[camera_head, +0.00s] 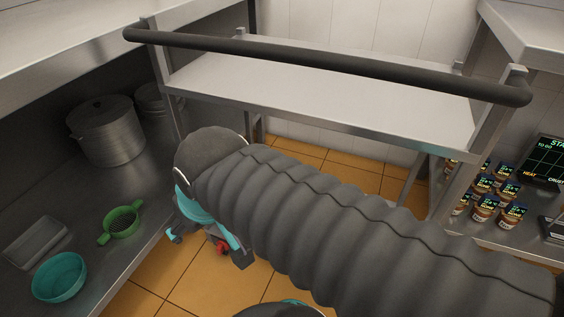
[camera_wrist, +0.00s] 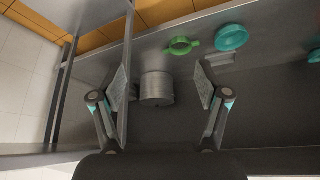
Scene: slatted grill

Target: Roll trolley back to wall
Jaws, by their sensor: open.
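The steel trolley (camera_head: 330,92) stands ahead in the head view, with a flat top shelf and a thick dark push handle (camera_head: 320,62) across its near side. The pale tiled wall (camera_head: 350,30) rises behind it. My gripper (camera_head: 210,248) hangs below and in front of the trolley, left of centre, apart from the handle. It is open and empty; its two spread fingers also show in the wrist view (camera_wrist: 161,85). My dark ribbed arm hides part of the trolley's lower frame. The trolley's wheels are not visible.
A left counter holds a steel pot (camera_head: 107,130), a green strainer (camera_head: 121,222) and a teal bowl (camera_head: 60,277). At right, several labelled jars (camera_head: 485,208) stand near a dark screen (camera_head: 545,165). Orange floor tiles (camera_head: 190,275) show between the counter and my arm.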

